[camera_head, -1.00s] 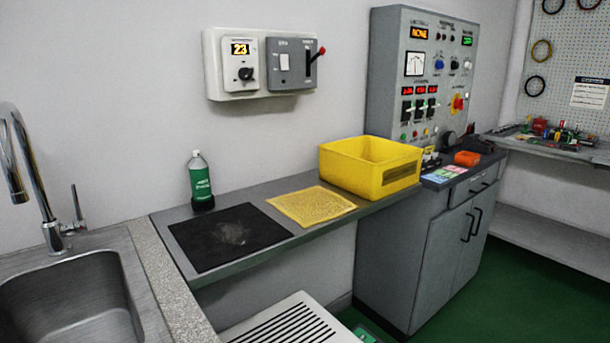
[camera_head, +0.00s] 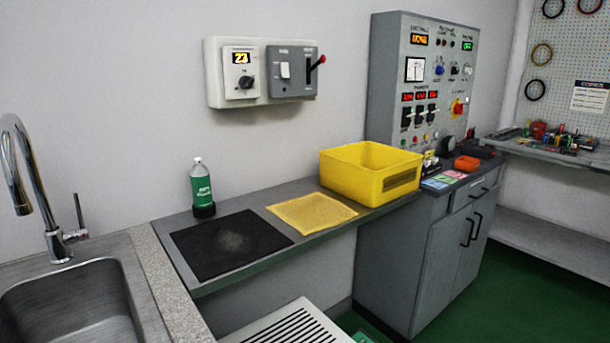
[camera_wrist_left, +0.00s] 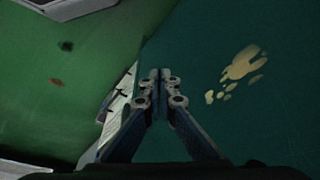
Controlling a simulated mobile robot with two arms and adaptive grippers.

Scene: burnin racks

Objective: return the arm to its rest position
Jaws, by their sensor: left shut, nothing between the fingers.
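My left gripper (camera_wrist_left: 160,78) shows in the left wrist view, with its two fingertips together and nothing between them. It hangs over a green floor (camera_wrist_left: 200,60), apart from any object. Neither arm shows in the head view, and my right gripper is in no frame.
A grey shelf (camera_head: 190,286) carries a black mat (camera_head: 230,244), a yellow cloth (camera_head: 312,212), a green bottle (camera_head: 202,188) and a yellow bin (camera_head: 370,174). A sink (camera_head: 75,310) is at left. A control panel (camera_head: 420,80) stands on a grey cabinet (camera_head: 410,265). Green floor is free at right.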

